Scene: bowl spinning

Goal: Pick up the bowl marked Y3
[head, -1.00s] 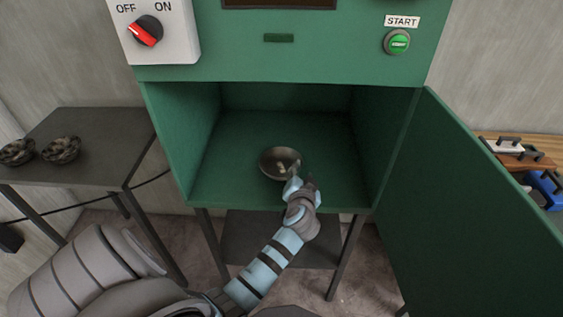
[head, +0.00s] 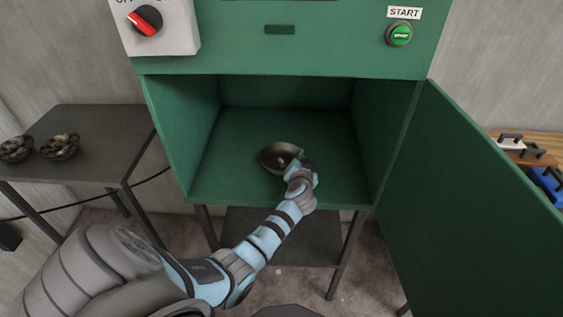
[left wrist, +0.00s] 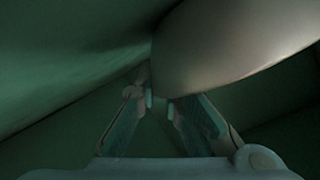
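A dark metal bowl (head: 277,156) is inside the open green cabinet, near the middle of its floor, and looks slightly tilted. No Y3 mark can be read on it. My left gripper (head: 297,166) is at the bowl's near right rim. In the left wrist view, the bowl's smooth side (left wrist: 225,45) fills the upper right, and my left gripper's fingers (left wrist: 163,100) come close together at its edge. They look shut on the rim, whose exact contact is partly hidden. My right gripper is not in view.
The cabinet's side walls and front floor edge (head: 270,201) surround the arm, with its door (head: 470,200) swung open at right. Two patterned bowls (head: 60,146) (head: 16,149) stand on a dark side table (head: 105,130) at left. A START button (head: 400,34) and red switch (head: 146,20) are above.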

